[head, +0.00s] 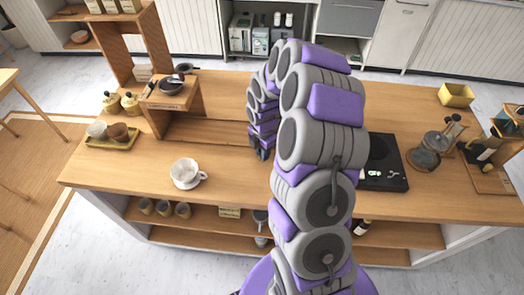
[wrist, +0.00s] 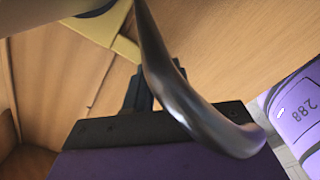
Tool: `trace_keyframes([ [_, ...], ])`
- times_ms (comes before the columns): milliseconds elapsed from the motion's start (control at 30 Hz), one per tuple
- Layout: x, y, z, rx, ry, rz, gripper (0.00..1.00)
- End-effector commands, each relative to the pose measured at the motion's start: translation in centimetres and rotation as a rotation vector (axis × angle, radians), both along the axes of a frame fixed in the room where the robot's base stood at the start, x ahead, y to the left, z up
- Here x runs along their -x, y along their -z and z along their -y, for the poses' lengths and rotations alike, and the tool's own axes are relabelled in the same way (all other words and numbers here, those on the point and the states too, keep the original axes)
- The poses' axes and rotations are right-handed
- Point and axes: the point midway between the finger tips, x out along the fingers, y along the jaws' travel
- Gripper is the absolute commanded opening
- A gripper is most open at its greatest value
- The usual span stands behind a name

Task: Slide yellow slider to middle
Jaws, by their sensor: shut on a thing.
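My gripper (wrist: 150,85) shows in the wrist view as dark fingers above a black and purple body. A dark, glossy, curved metal bar (wrist: 185,105) crosses at the fingers, and the jaws appear shut on it. The bar's free end hooks toward the lower right. A yellow strip (wrist: 100,40) runs just beyond the fingertips; I cannot tell whether it is the yellow slider or whether it touches them. In the head view my gripper (head: 262,152) is low over the counter by the wooden riser's right end, mostly hidden behind my arm.
The wooden counter (head: 235,185) has free room at its front. A white cup on a saucer (head: 185,172) stands left of centre. The riser (head: 205,132) is behind it. A black hotplate (head: 390,165), a glass carafe (head: 427,152) and a yellow box (head: 455,96) are at right.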

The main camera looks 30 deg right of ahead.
Motion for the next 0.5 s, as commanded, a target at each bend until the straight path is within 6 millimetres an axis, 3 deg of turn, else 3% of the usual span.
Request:
trace_keyframes([
  [500,-0.03,-0.14,-0.38,0.007,-0.002,0.0,0.0],
])
